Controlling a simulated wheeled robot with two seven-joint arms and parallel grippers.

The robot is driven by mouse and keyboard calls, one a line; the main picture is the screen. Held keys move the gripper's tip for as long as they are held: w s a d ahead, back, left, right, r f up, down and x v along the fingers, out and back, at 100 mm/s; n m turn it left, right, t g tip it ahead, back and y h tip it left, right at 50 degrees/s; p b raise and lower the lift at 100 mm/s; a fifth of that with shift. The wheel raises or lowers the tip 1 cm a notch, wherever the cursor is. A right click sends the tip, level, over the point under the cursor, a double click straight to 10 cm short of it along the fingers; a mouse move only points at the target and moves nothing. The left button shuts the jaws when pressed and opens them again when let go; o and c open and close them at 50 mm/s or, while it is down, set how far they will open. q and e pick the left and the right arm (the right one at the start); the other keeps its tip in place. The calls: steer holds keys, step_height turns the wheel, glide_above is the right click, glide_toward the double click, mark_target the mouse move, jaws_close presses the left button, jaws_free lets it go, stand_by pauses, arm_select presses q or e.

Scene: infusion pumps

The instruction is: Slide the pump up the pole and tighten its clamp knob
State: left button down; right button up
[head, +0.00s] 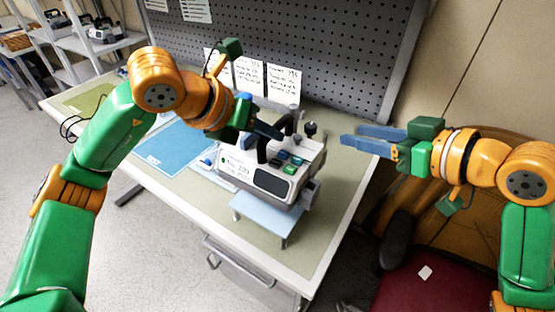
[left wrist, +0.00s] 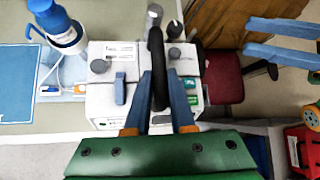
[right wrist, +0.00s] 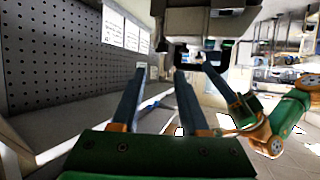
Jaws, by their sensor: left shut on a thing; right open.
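The white-grey pump (head: 240,165) stands near the table's right part, above a small blue-topped stand (head: 260,212). My left gripper (head: 270,132) is shut on the pump's black handle (head: 262,150). The left wrist view shows the handle (left wrist: 158,85) between its two blue fingers. A short grey post (left wrist: 155,20) and round dark knobs, one (left wrist: 175,54) near the handle, show there; I cannot tell which is the clamp knob. My right gripper (head: 345,138) is open and empty, right of the pump and apart from it. The pump's underside is hidden.
A blue mat (head: 165,150) lies left of the pump. A blue-and-white item (left wrist: 65,38) stands beside the pump. A pegboard (head: 340,50) with paper sheets rises behind the table. A dark red chair (head: 440,285) stands at the front right. Shelves (head: 75,45) stand at the far left.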

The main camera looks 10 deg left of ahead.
arm_select(q)
steer(key=c, duration=0.7)
jaws_free()
steer(key=shift+s+d, duration=0.1)
